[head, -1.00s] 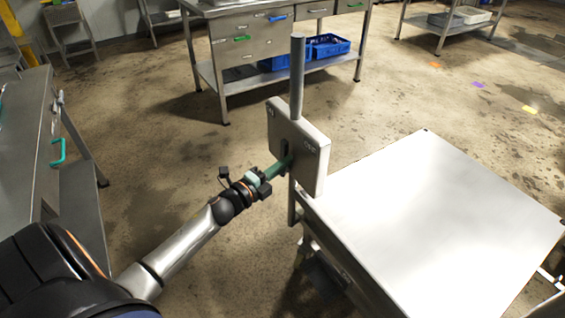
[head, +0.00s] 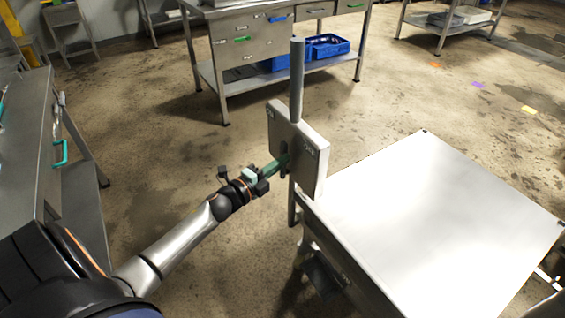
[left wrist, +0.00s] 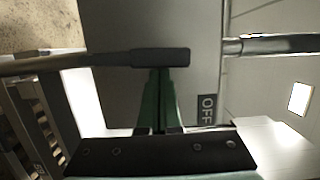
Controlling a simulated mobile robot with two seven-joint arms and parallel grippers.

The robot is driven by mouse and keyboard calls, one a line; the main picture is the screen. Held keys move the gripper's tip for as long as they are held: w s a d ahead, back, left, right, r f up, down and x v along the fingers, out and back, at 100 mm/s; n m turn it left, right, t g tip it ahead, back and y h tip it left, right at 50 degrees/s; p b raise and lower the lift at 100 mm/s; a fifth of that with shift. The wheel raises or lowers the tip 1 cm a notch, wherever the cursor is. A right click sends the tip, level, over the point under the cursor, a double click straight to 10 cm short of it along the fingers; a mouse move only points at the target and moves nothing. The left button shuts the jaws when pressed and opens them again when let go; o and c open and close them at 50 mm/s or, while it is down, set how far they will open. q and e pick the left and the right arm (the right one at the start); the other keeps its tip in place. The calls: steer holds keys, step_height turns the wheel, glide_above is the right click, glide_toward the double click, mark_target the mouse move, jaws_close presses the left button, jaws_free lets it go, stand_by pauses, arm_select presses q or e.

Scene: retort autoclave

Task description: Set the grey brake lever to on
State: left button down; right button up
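The grey brake panel (head: 309,171) stands upright left of the steel table. The dark grey lever (left wrist: 160,58) crosses the front of the panel in the left wrist view; in the head view my gripper largely hides it. An OFF label (left wrist: 207,108) sits on the panel's right part, away from the lever. The label at the panel's upper left is too small to read. My left gripper (head: 283,161) is at the panel's front. Its green fingers (left wrist: 158,76) are close together with their tips at the lever, which lies across them. My right gripper is not in view.
A grey post (head: 297,75) rises above the panel. The bare steel table (head: 440,230) is to the right. A workbench (head: 240,45) with blue crates (head: 325,46) is behind. A steel cabinet (head: 30,150) is at left. Open floor lies between.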

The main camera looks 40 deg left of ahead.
arm_select(q)
steer(key=a+n+p, duration=0.1)
steer(key=w+a+r+n+p, duration=0.1)
steer(key=p, duration=0.1)
steer(key=shift+a+n+g, duration=0.1)
steer(key=shift+n+g, duration=0.2)
steer(key=a+n, duration=0.1)
steer(key=w+a+n+p, duration=0.1)
steer(key=a+f+n+g, duration=0.1)
steer(key=shift+w+a+n+p, duration=0.2)
steer(key=shift+a+n+p, duration=0.1)
steer(key=shift+a, duration=0.05)
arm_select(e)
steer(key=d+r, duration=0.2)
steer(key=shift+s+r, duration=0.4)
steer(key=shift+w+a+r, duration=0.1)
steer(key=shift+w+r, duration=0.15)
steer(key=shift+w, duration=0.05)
